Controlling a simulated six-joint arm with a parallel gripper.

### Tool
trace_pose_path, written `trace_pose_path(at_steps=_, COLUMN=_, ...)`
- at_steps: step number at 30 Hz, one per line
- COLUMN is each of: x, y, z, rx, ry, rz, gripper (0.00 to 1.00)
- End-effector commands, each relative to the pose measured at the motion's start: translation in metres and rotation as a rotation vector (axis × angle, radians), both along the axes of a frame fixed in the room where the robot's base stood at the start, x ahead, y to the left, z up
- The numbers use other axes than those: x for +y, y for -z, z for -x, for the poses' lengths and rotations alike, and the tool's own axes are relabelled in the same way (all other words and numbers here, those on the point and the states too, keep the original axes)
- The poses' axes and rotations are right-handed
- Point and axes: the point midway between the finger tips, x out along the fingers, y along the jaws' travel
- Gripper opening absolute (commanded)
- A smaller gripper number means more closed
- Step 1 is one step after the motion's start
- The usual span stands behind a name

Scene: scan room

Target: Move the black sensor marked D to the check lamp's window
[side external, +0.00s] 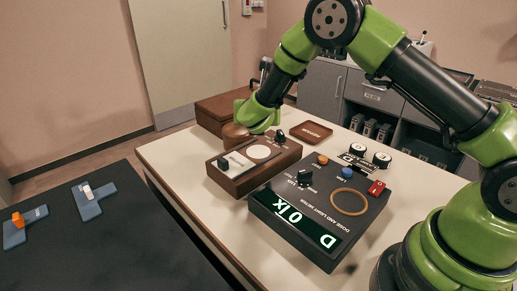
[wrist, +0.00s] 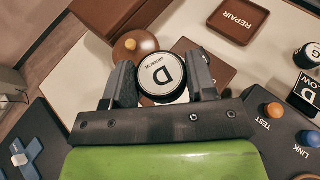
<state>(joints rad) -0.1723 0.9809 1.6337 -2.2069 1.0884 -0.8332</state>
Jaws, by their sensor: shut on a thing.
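The black sensor marked D (wrist: 161,75) shows its white face between the two fingers of my gripper (wrist: 162,82) in the wrist view. My gripper is shut on it. In the side view my gripper (side external: 262,127) is over the back of the check lamp, a brown wooden box (side external: 238,185) with a pale top panel. The lamp's round window (side external: 259,152) shows clear, in front of my gripper. In that view I cannot make out the sensor or its height. The meter (side external: 318,205) displays "D 0 lx".
A brown REPAIR tray (side external: 311,132) lies behind. Two white-topped black sensors (side external: 357,150) (side external: 382,160) stand behind the meter. A dark table (side external: 90,235) with blue pieces is at the left.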

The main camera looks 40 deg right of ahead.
Motion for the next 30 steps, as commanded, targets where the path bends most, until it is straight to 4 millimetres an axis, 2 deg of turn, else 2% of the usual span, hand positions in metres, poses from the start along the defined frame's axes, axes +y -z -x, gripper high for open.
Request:
trace_pose_path(at_steps=4, x=0.000, y=0.030, z=0.000, rx=0.006, ry=-0.002, rz=0.000, gripper=0.22)
trace_pose_path(at_steps=17, x=0.000, y=0.086, z=0.000, rx=0.003, ry=0.000, rz=-0.001, gripper=0.22)
trace_pose_path(at_steps=29, x=0.000, y=0.091, z=0.000, rx=0.001, ry=0.000, rz=-0.002, gripper=0.22)
trace_pose_path(at_steps=30, x=0.000, y=0.092, z=0.000, rx=0.001, ry=0.000, rz=-0.002, gripper=0.57)
